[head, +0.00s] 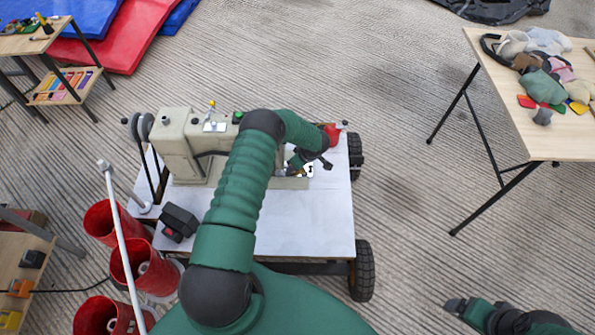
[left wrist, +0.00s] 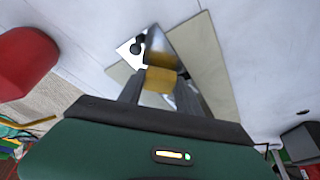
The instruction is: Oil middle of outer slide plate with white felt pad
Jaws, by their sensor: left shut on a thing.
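A beige sewing machine (head: 180,140) stands on a white-topped cart. My left gripper (head: 309,163) is at the right end of its bed. In the left wrist view, the left gripper (left wrist: 160,92) is shut on a small yellowish block (left wrist: 160,78). I cannot tell whether this block is the white felt pad. Just beyond the block is a shiny metal plate (left wrist: 128,50) with a dark round spot, set on the beige bed (left wrist: 215,65). Whether block and plate touch is unclear. My right gripper (head: 455,305) is low at the right, over the floor, away from the cart; its opening is unclear.
The cart top (head: 320,225) is clear in front of the machine, except for a black box (head: 180,220) at left. Red buckets (head: 128,257) and a white pole (head: 120,235) stand left of the cart. A table (head: 560,140) with cloths is at the right.

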